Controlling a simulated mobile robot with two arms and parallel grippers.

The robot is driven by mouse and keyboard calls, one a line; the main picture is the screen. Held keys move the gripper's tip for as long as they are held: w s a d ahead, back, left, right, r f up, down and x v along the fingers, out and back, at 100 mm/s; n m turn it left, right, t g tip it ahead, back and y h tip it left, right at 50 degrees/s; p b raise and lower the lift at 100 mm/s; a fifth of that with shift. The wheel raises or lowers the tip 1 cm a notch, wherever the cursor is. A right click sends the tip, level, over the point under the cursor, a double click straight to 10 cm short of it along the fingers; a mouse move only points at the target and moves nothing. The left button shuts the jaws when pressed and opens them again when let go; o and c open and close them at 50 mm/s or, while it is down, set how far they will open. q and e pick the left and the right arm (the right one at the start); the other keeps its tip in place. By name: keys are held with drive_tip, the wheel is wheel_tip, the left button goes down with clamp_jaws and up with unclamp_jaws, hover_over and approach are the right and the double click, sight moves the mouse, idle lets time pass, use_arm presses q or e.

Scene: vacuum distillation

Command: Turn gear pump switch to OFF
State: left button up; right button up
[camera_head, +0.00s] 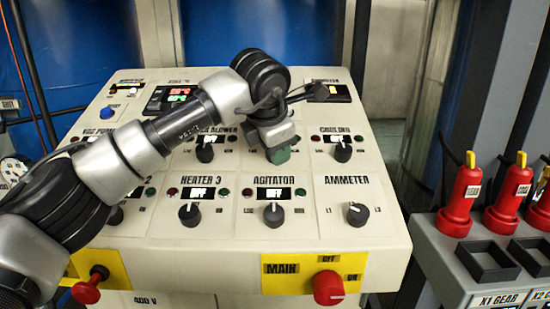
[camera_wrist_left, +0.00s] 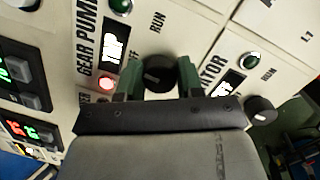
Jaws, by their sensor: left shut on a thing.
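The gear pump switch is a round black knob (camera_wrist_left: 157,74) on the cream panel, beside the GEAR PUMP label (camera_wrist_left: 87,38) in the left wrist view. My left gripper (camera_wrist_left: 158,82) is shut on it, with one green finger on each side. A red lamp (camera_wrist_left: 106,83) beside the lit display (camera_wrist_left: 113,47) glows, and the green lamp (camera_wrist_left: 121,5) looks dark. Which mark the knob's pointer faces is hard to tell. In the head view my left gripper (camera_head: 279,150) is down at the panel's middle row and hides the switch.
Close by are the blower knob (camera_head: 205,151), cooler knob (camera_head: 343,151), agitator knob (camera_head: 273,214), heater 3 knob (camera_head: 190,213) and ammeter knob (camera_head: 358,214). A red main knob (camera_head: 327,288) is on the front edge. Red-handled tools (camera_head: 460,195) stand in a grey rack at right.

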use_arm(q)
drive_tip(key=shift+r+n+b, duration=0.1)
drive_tip(key=shift+n+b, duration=0.25)
drive_tip(key=shift+n, duration=0.25)
drive_tip(key=shift+a+r, duration=0.1)
drive_tip(key=o, duration=0.9)
drive_tip(key=b+v, duration=0.1)
drive_tip(key=v, duration=0.9)
drive_tip(key=shift+s+r+b, duration=0.25)
drive_tip(key=shift+b, duration=0.1)
